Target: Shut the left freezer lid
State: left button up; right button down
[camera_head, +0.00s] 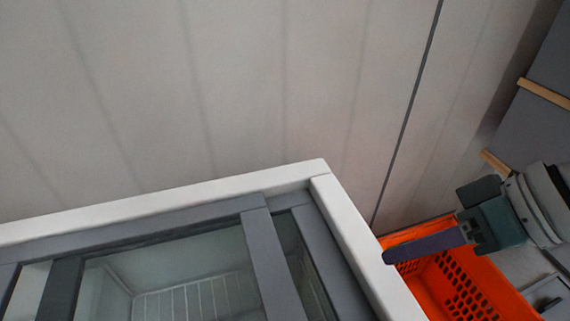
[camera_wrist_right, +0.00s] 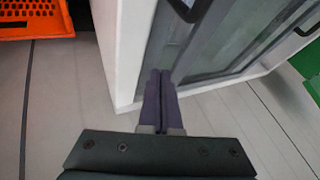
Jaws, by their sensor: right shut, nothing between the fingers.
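The chest freezer (camera_head: 345,225) has a white rim and grey-framed glass lids, and fills the lower left of the head view. A wide glass pane (camera_head: 180,262) with a grey frame bar (camera_head: 268,262) shows there, with a wire rack visible beneath. I cannot tell for certain which lid this is or how far it is open. My right gripper (camera_head: 388,257) is shut and empty, just right of the freezer's white side rim. In the right wrist view its fingers (camera_wrist_right: 160,75) overlap the freezer's corner (camera_wrist_right: 124,60); contact is unclear. A dark handle (camera_wrist_right: 190,8) shows beyond the fingertips.
An orange perforated tote (camera_head: 445,285) stands right of the freezer, below my right gripper; an orange tote also shows in the wrist view (camera_wrist_right: 35,18). A green object (camera_wrist_right: 308,65) is at the wrist view's right edge. The pale panelled surface (camera_head: 230,90) beyond the freezer is clear.

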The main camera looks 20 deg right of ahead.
pick_arm(q)
jog(key=shift+a+f+b, duration=0.25)
jog(key=shift+f+b, duration=0.35)
jog(key=shift+f, duration=0.05)
jog(key=shift+a+f+b, duration=0.25)
jog(key=shift+f+b, duration=0.35)
pick_arm(e)
jog(key=x, duration=1)
jog(key=shift+a+f, duration=0.1)
jog(key=shift+a, duration=0.2)
jog(key=shift+s+a+r+p, duration=0.1)
jog(key=shift+a+r+p, duration=0.1)
jog(key=shift+a+p, duration=0.3)
jog(key=shift+s+a+r+p, duration=0.1)
jog(key=shift+a+r+p, duration=0.15)
jog(key=shift+a, duration=0.45)
jog(key=shift+a+f, duration=0.15)
jog(key=shift+a, duration=0.4)
pick_arm(q)
jog(key=shift+d+r, duration=0.2)
jog(key=shift+r, duration=0.75)
pick_arm(e)
jog(key=shift+a, duration=0.1)
